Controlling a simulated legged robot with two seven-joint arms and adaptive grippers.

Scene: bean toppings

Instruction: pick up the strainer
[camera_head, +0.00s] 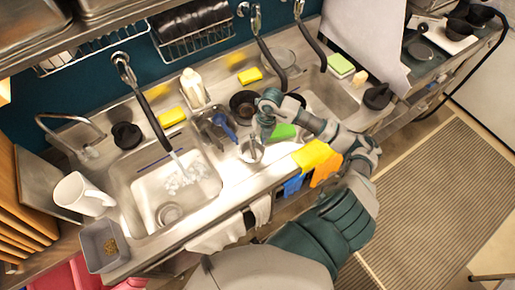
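A small round metallic item (251,152), which looks like the strainer, is on the steel counter right of the left sink. Its details are too small to make out. My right gripper (262,127) is over the counter, pointing down just above and behind this item. Its fingers are close to the item or touching it; I cannot tell which, nor whether they are shut on it. My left gripper is not in view.
A sink (145,195) with running water lies left. Blue-handled tools (222,126), a dark bowl (243,103) and a green sponge (283,131) surround the gripper. Yellow and orange cloths (318,158) hang at the front edge. A grey container (101,246) holds small brown bits.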

